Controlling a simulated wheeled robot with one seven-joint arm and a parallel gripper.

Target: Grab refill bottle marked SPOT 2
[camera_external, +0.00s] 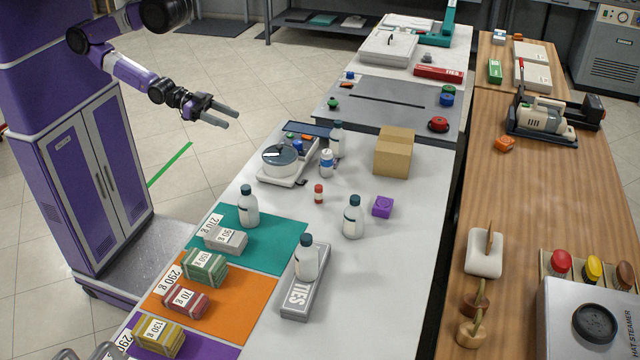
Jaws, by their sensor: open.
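Several white bottles with dark caps stand upright on the white table. One bottle (248,208) is on the teal mat, one bottle (306,262) is on the grey TIES box (299,304), one bottle (353,220) is right of the mat, and one bottle (337,142) is at the back near the scale. No SPOT 2 marking is legible, so I cannot tell which bottle bears it. My gripper (230,117) is open and empty, in the air left of the table, apart from all bottles.
A scale (281,160) with a round pan, a small white-and-blue container (326,164), a cardboard box (394,151), a red-capped vial (318,194) and a purple block (383,206) are on the table. Labelled bundles lie on coloured mats in front. The table's right front is clear.

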